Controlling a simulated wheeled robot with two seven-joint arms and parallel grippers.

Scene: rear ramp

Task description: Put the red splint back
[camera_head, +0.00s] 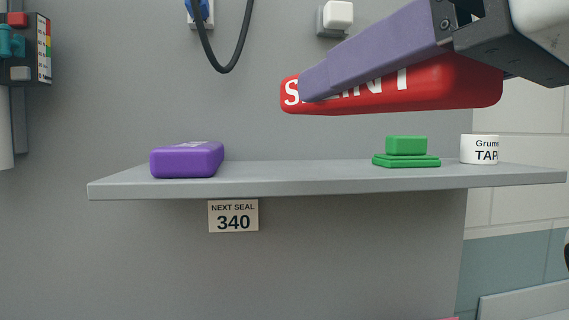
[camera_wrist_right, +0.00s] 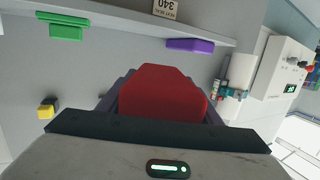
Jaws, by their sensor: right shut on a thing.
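The red splint (camera_head: 440,88) is a long red block with white lettering, partly covered by a finger. It is held in the air in front of the wall, above the right part of the grey shelf (camera_head: 300,180), clear of the shelf and the things on it. My right gripper (camera_head: 318,84) comes in from the upper right and is shut on the splint. In the right wrist view the red splint (camera_wrist_right: 165,92) fills the space between the dark fingers. My left gripper is not in view.
On the shelf stand a purple case (camera_head: 187,160) at left, a stacked green block (camera_head: 406,146) and a white tape roll (camera_head: 480,149) at right. The shelf's middle is bare. A "NEXT SEAL 340" label (camera_head: 233,216) sits below. A black cable (camera_head: 225,66) hangs on the wall.

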